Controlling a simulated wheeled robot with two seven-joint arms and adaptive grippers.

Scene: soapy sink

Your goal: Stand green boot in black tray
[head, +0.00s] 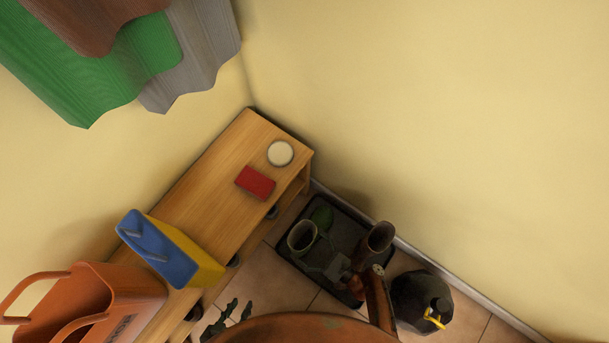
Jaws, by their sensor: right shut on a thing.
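The black tray (345,217) lies on the tiled floor against the wall, beyond the end of the wooden bench. The green boot (302,237) is upright over the tray's left part, with its opening facing up and its green toe pointing up and right. I cannot tell whether its sole touches the tray. My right gripper (328,266) is shut on the boot's near side, at its rim. A second, brownish boot (378,238) stands at the tray's right side, partly hidden by my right arm. My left gripper (238,310) is low in the picture, its dark fingers apart and empty.
A wooden bench (212,190) holds a red box (255,182), a pale round item (280,153), a blue and yellow block (170,255) and an orange bag (110,300). A dark round container (415,290) with a yellow part stands right of the tray. Cloths hang upper left.

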